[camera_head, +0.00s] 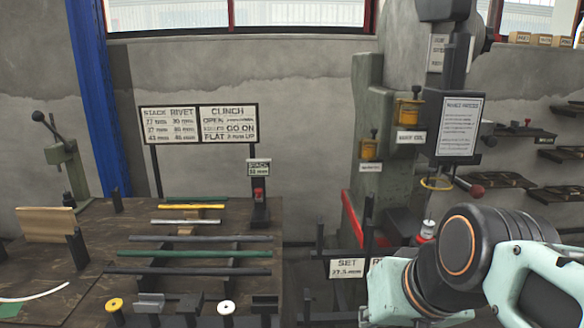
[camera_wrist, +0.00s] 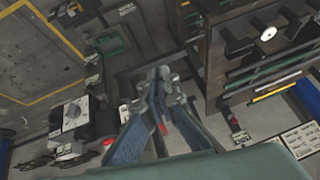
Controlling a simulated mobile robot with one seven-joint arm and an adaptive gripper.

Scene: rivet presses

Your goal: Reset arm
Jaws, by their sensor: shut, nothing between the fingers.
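My arm reaches in from the lower right of the head view, and its end is out of that picture. My gripper (camera_wrist: 160,105) shows in the wrist view, shut and empty, with its fingertips together above the floor beside the workbench. It touches nothing that I can see. A large grey-green rivet press (camera_head: 365,190) stands right of centre in the head view, with a white notice on it and small yellow cups. My arm covers part of the area in front of its base.
A blue post (camera_head: 98,100) rises at left. Wall shelves (camera_head: 555,194) are at right. A "SET" sign (camera_head: 347,268) stands low near the arm.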

